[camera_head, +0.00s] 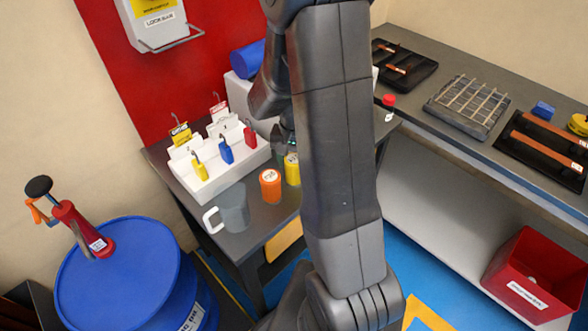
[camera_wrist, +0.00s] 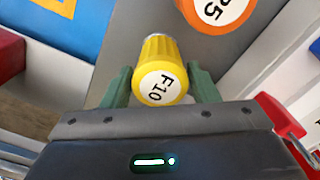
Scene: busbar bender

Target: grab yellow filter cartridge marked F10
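The yellow filter cartridge marked F10 (camera_wrist: 160,50) is between the two green fingers of my gripper (camera_wrist: 159,85) in the wrist view. Its white F10 label faces the camera, and narrow gaps seem to show beside it, so the fingers look open around it. In the head view the yellow cartridge (camera_head: 292,170) stands upright on the dark table, beside my arm and partly hidden by it. My gripper (camera_head: 288,142) is just above it there, mostly hidden behind my arm.
An orange cartridge (camera_head: 270,186) stands close by on the left; it also shows in the wrist view (camera_wrist: 215,12). A grey mug (camera_head: 233,208) and a white rack of padlocks (camera_head: 215,160) are farther left. A red-capped bottle (camera_head: 388,103) stands right of my arm.

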